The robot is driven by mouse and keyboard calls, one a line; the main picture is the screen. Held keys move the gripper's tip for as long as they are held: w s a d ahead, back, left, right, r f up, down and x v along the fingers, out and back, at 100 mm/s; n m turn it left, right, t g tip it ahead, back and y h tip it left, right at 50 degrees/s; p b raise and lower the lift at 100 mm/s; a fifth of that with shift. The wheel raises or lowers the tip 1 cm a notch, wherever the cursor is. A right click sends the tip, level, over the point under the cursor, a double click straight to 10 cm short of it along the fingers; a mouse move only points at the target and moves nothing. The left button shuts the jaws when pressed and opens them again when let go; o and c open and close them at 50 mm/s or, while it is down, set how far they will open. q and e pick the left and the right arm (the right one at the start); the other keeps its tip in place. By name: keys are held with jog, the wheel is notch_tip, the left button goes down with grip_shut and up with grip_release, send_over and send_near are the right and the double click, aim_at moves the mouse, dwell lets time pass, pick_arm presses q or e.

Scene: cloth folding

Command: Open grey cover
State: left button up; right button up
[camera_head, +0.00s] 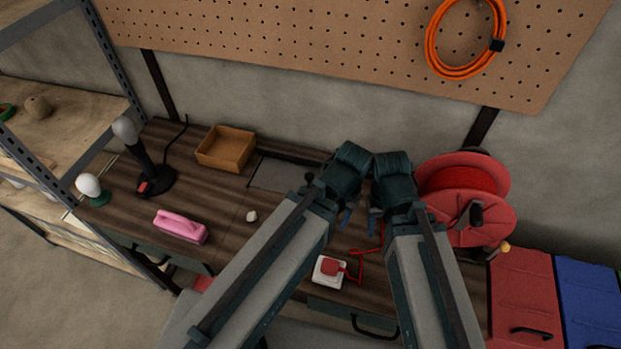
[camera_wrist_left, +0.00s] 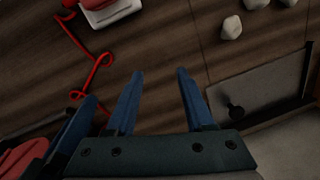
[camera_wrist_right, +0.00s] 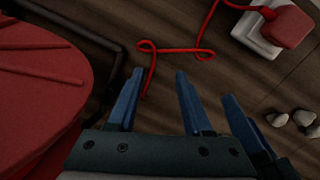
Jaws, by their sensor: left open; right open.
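The grey cover (camera_head: 279,175) is a flat panel at the back middle of the wooden worktop, partly hidden behind my left arm. A small black knob (camera_head: 309,177) stands at its right end. In the left wrist view the cover (camera_wrist_left: 265,85) lies right of my fingers, with the knob (camera_wrist_left: 235,110) near its corner. My left gripper (camera_head: 345,217) is open and empty, to the right of the cover; its fingers also show in the left wrist view (camera_wrist_left: 157,76). My right gripper (camera_head: 375,222) is open and empty close beside it, and shows in the right wrist view (camera_wrist_right: 157,77).
A red hose reel (camera_head: 465,190) stands right of my right gripper. A white-and-red plug box (camera_head: 330,270) with a red cable lies in front. An orange-brown tray (camera_head: 225,147), a pink object (camera_head: 180,226), a black joystick (camera_head: 150,170) and a white pebble (camera_head: 251,216) lie left.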

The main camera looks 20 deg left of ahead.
pick_arm(q)
jog(key=shift+o, duration=0.7)
jog(key=w, duration=0.1)
jog(key=w+n+p, duration=0.1)
jog(key=shift+w+a+f, duration=0.2)
jog(key=shift+w+a, duration=0.1)
jog(key=shift+a, duration=0.1)
pick_arm(e)
jog(key=shift+w+f, duration=0.15)
jog(key=shift+f, duration=0.05)
pick_arm(q)
jog(key=w+a+r+n+p, duration=0.3)
jog(key=w+r+p, duration=0.2)
notch_tip(320, 180, up, 6)
jog(key=n+h+p, duration=0.1)
jog(key=n+p, duration=0.3)
jog(key=p, duration=0.3)
send_over(309, 175)
pick_arm(e)
notch_tip(309, 175, up, 12)
pick_arm(q)
notch_tip(309, 175, down, 14)
jog(key=b, duration=1.4)
jog(key=shift+r, duration=0.2)
pick_arm(e)
notch_tip(309, 175, down, 14)
jog(key=shift+f, duration=0.25)
pick_arm(q)
jog(key=shift+c, duration=0.3)
grip_shut()
